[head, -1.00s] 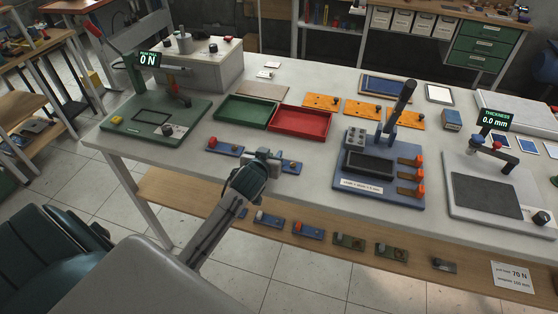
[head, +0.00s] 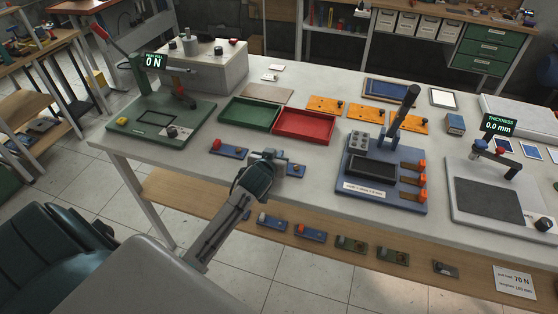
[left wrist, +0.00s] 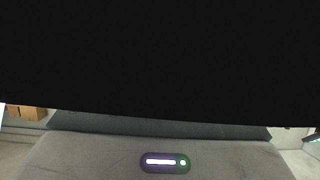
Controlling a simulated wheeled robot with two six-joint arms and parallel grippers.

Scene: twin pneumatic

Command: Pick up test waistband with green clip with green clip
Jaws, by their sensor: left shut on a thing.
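A similar blue strip with a red knob (head: 229,152) lies just to the left. In the left wrist view the upper part is black and shows no fingers or held thing. My right gripper is not in view.
Green (head: 248,113) and red (head: 304,125) trays stand behind the gripper. A blue press fixture (head: 380,195) is to the right, a green pull tester (head: 142,122) to the left. Several strips, including a greenish one (head: 350,243), lie on the lower shelf (head: 325,264).

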